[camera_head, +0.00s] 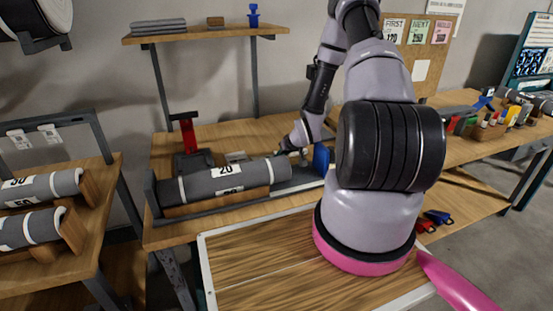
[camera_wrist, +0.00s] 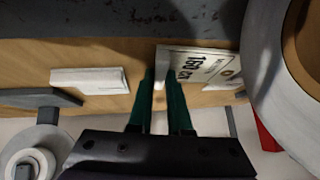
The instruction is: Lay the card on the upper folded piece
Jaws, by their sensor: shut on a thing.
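My gripper (camera_wrist: 161,82) shows its two green fingers close together in the wrist view, shut on one end of a white card (camera_wrist: 200,68) with black print. The card's other end sticks out to the right, above or against a wooden surface. In the head view my gripper (camera_head: 290,147) is small, low over the bench by the right end of a grey roll; the card cannot be made out there. Grey folded pieces lie stacked on the wall shelf at upper left; the upper folded piece (camera_head: 158,22) has a clear top.
The numbered grey roll (camera_head: 215,183) lies in a cradle on the bench (camera_head: 180,142). A red-and-black device (camera_head: 189,135) stands behind it. The shelf (camera_head: 205,34) also holds a small brown block (camera_head: 215,21) and a blue object (camera_head: 253,15). More rolls (camera_head: 40,187) sit at left.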

